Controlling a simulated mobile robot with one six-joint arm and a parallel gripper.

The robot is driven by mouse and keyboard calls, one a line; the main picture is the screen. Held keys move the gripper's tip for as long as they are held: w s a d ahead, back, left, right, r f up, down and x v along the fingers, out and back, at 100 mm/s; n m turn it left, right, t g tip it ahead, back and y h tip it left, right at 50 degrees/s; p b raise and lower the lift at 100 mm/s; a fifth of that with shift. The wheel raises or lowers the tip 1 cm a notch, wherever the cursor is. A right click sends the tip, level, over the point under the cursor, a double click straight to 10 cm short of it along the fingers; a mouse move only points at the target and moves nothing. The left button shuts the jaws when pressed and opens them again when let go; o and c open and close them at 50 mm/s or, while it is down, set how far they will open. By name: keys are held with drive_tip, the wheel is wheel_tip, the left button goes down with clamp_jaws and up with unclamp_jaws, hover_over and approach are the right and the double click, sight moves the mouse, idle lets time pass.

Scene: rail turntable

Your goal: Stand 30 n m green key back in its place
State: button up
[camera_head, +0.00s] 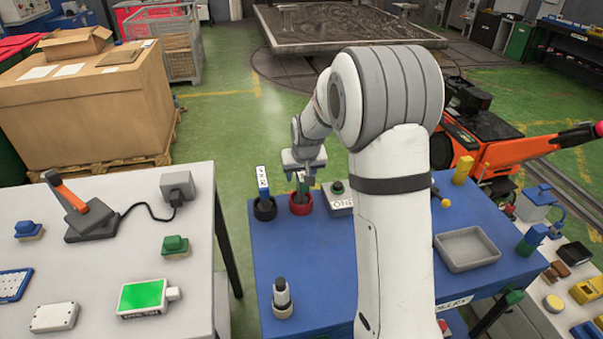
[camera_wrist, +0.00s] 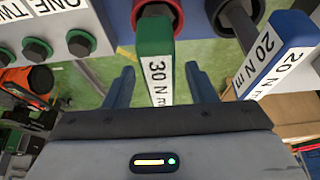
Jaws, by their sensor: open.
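The green key labelled 30 N m (camera_wrist: 156,58) stands in the red cup (camera_head: 300,209) on the blue table (camera_head: 325,259). The red cup's rim also shows at the top of the wrist view (camera_wrist: 178,14). My gripper (camera_wrist: 160,82) is open, with one finger on each side of the key's labelled lower part in the picture. Gaps show between the key and both fingers. In the head view my gripper (camera_head: 304,175) is over the red cup and hides much of the key.
A blue 20 N m key (camera_head: 262,181) stands in a black cup (camera_head: 264,210) close on the left. A grey box with a dark knob (camera_head: 340,205) is close on the right. A grey tray (camera_head: 467,249) and a small dark-and-white upright object (camera_head: 282,298) are also on the table.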

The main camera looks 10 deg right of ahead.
drive_tip(key=shift+b+v, duration=0.5)
drive_tip(key=shift+v, duration=3.35)
drive_tip(key=shift+s+r, duration=0.15)
drive_tip(key=shift+s, duration=0.05)
drive_tip(key=s+d+r+g, duration=0.1)
drive_tip(key=s+r+g, duration=0.1)
drive_tip(key=s, duration=2.9)
drive_tip(key=shift+r, duration=0.25)
